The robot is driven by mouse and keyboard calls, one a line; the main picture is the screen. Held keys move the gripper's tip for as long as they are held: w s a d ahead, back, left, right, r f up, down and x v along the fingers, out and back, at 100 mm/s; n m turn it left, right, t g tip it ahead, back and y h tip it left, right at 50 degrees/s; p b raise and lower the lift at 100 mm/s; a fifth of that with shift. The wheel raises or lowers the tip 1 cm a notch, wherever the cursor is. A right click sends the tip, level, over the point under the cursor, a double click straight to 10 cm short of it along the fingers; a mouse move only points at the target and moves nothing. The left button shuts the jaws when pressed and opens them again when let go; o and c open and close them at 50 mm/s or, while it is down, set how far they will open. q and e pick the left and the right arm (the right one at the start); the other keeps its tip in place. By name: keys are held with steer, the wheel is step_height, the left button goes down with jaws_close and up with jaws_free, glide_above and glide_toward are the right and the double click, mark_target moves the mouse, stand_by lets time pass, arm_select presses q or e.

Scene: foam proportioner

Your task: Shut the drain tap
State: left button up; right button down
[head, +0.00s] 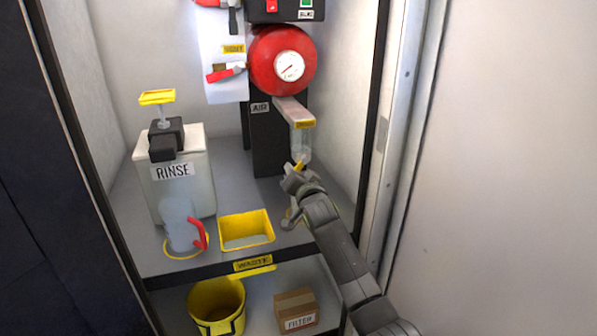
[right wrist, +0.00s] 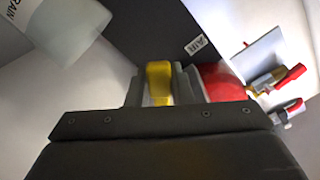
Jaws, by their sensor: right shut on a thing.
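The drain tap's yellow handle (head: 299,166) shows just below the clear drain bowl (head: 304,143), which hangs under a grey arm with a yellow label. My right gripper (head: 295,172) is at the handle, coming from below. In the right wrist view the yellow handle (right wrist: 159,80) sits between the two fingers of my right gripper (right wrist: 160,88), which is shut on it. The translucent drain bowl (right wrist: 75,35) is at the upper left there, with part of its label showing. The tap's body is mostly hidden. My left gripper is not in view.
A red round tank with a gauge (head: 289,66) is above the bowl. On the shelf stand a white RINSE container (head: 177,185), a clear jug with a red handle (head: 182,228) and a yellow tray (head: 246,229). A yellow bucket (head: 215,305) and FILTER box (head: 296,311) are below.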

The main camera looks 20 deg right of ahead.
steer(key=shift+a+r+m, duration=0.25)
steer(key=shift+a+m, duration=0.1)
steer(key=shift+m, duration=0.55)
steer(key=m, duration=0.2)
steer(key=r+m, duration=0.1)
steer(key=shift+a+r+m, duration=0.15)
steer(key=shift+a+m, duration=0.25)
steer(key=shift+a+r+m+p, duration=0.1)
steer(key=shift+r+m+p, duration=0.3)
steer(key=shift+m, duration=0.8)
steer(key=shift+r+m, duration=0.3)
steer(key=shift+m, duration=0.5)
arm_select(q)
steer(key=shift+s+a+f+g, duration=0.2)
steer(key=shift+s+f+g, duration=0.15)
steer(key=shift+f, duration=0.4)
arm_select(e)
steer(key=shift+r+m, duration=0.1)
steer(key=shift+m, duration=0.2)
steer(key=shift+r, duration=0.1)
steer(key=c, duration=1.3)
jaws_free()
